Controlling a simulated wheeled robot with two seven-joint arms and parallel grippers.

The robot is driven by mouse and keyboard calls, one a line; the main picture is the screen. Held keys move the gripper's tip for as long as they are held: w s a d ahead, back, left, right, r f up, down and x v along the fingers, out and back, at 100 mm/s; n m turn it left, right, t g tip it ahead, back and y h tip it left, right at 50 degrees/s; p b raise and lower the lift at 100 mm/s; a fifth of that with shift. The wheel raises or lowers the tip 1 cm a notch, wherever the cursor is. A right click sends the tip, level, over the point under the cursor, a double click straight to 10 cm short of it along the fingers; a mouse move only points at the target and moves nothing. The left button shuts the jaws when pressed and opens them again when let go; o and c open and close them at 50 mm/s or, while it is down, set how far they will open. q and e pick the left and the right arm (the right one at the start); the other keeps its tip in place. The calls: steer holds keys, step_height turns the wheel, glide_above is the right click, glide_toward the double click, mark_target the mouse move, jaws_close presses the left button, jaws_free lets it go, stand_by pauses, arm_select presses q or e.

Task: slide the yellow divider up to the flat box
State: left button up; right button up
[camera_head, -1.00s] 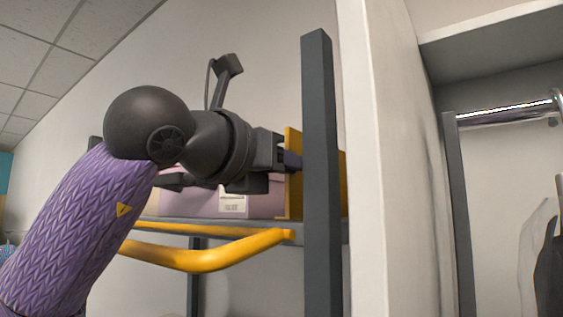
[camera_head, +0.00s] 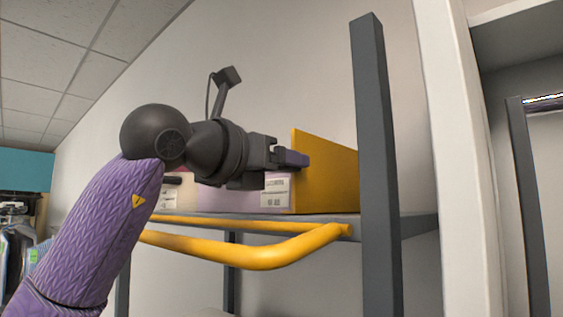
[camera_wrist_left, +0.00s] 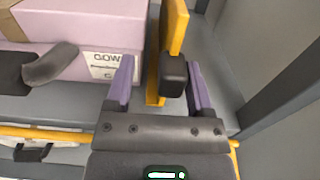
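The yellow divider (camera_head: 325,175) stands upright on the grey shelf, left of the dark post in the head view. In the left wrist view the divider (camera_wrist_left: 177,25) has a dark block at its front end. The flat lilac box (camera_head: 232,198) with a white label is just left of the divider; the box (camera_wrist_left: 85,65) is at the left in the wrist view, with at most a narrow gap between them. My left gripper (camera_wrist_left: 161,85) is open, its purple fingers on either side of the divider's front end. In the head view the gripper (camera_head: 288,157) partly hides the divider and box.
A dark grey post (camera_head: 376,170) rises right of the divider. A yellow rail (camera_head: 255,256) runs along the shelf front, below my left gripper. A dark rounded item (camera_wrist_left: 48,66) is in front of the box. Grey shelf (camera_wrist_left: 215,75) is bare right of the divider.

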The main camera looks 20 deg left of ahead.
arm_select(q)
steer(key=shift+d, duration=0.2)
steer(key=shift+s+f+b, duration=0.1)
steer(key=shift+s+b, duration=0.2)
steer(key=b+v, duration=0.4)
steer(key=v, duration=0.5)
steer(key=shift+a, duration=0.2)
steer(key=shift+s, duration=0.1)
steer(key=p+x, duration=0.1)
steer(key=x, duration=0.2)
steer(key=p+x, duration=0.2)
steer(key=x, duration=0.1)
steer(key=r+p+x, duration=0.1)
steer(key=x, duration=0.2)
steer(key=shift+d, duration=0.4)
steer(key=shift+w+d+f+p, duration=0.1)
steer(key=shift+w+f+p, duration=0.1)
steer(key=shift+w+p, duration=0.15)
